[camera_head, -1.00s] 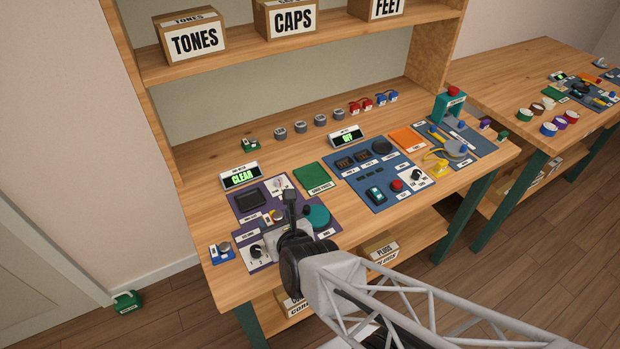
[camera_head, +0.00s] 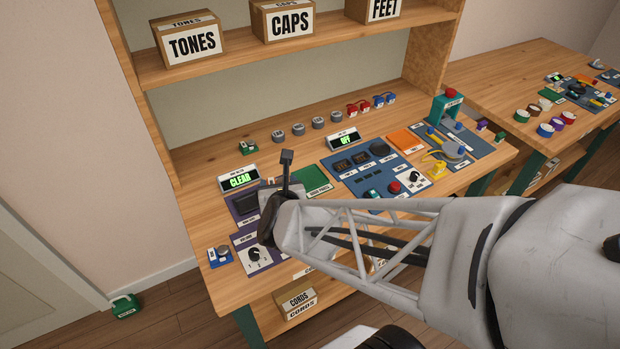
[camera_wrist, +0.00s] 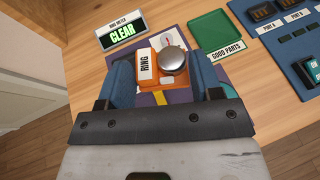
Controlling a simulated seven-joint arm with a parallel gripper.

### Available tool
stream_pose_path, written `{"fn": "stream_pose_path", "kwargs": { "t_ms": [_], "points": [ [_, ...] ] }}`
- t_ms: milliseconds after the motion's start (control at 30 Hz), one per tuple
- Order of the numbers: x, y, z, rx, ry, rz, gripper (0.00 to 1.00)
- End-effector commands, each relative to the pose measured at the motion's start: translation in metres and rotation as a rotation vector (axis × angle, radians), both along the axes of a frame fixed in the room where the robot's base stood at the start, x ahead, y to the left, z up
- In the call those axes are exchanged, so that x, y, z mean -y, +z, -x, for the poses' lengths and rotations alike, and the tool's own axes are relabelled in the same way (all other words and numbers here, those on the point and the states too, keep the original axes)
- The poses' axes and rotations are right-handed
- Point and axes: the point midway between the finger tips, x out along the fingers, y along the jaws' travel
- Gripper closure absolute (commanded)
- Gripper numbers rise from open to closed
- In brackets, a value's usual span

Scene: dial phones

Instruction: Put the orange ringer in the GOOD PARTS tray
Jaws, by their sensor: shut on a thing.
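The orange ringer (camera_wrist: 180,83) has a white RING label and a round silver bell. My gripper (camera_wrist: 163,76) is shut on it, with a blue finger on either side in the wrist view. The green GOOD PARTS tray (camera_wrist: 209,31) lies beyond the ringer and to its right, and looks empty. In the head view the tray (camera_head: 314,178) is partly covered by my arm. There the fingers and the ringer are hidden behind my wrist.
A purple mat (camera_head: 241,218) with a test panel lies under my wrist. The ring meter (camera_head: 239,179) behind it reads CLEAR. A blue mat (camera_head: 348,184) with ports is right of the tray. A small blue part (camera_head: 219,254) sits near the left table edge.

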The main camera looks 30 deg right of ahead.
Motion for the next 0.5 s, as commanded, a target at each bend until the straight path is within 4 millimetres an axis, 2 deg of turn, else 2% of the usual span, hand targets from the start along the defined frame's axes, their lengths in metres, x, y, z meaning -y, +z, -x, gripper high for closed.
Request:
{"fn": "stream_pose_path", "kwargs": {
  "t_ms": [500],
  "points": [
    [0.043,0.017,-0.045,0.000,-0.255,0.001,0.75]
  ]
}}
